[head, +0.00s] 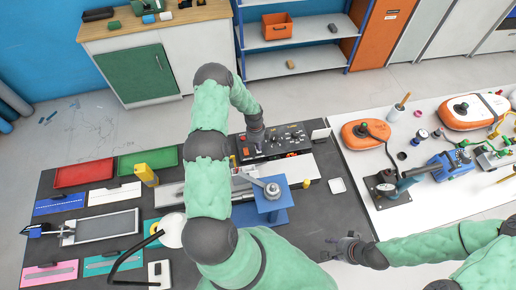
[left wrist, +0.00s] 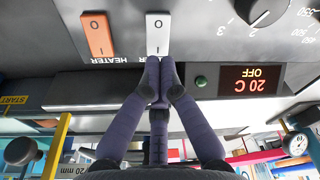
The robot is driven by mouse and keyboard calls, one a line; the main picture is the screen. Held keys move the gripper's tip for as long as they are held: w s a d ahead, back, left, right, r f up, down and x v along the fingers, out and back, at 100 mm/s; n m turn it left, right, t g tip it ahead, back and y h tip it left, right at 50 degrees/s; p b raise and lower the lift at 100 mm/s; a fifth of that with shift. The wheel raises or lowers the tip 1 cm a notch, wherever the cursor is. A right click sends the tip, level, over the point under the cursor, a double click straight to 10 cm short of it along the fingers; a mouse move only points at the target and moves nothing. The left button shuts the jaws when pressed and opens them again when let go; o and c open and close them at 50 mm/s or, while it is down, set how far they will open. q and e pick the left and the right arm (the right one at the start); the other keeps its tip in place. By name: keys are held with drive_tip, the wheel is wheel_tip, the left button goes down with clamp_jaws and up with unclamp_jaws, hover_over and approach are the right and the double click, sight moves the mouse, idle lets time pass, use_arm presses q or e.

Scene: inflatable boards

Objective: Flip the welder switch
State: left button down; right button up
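The welder's dark control panel (head: 285,139) with knobs stands at the back of the dark table. In the left wrist view the panel appears upside down. It has a white rocker switch (left wrist: 158,35), an orange HEATER rocker switch (left wrist: 97,35) beside it, a black dial (left wrist: 262,8) and a display (left wrist: 249,80) reading 20 C OFF. My left gripper (head: 257,141) is at the panel's left part. Its fingertips, also in the left wrist view (left wrist: 161,72), are together at the white switch's lower end; contact is unclear. The white switch's label is mostly hidden. My right gripper (head: 345,248) is low, away from the panel; its fingers are unclear.
A blue clamp stand (head: 272,208) stands in front of the panel, close to my left arm. A yellow bottle (head: 146,175), red tray (head: 83,174) and green tray (head: 147,161) lie left. A white table (head: 424,215) with tools is at the right.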

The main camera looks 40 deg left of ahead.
use_arm(q)
drive_tip(key=shift+f+b, duration=1.05)
idle(0.9)
drive_tip(key=shift+r, duration=0.1)
drive_tip(key=shift+r+p, duration=0.3)
drive_tip(key=shift+r, duration=0.25)
drive_tip(key=shift+r+p, duration=1.25)
drive_tip(key=shift+r, duration=1.6)
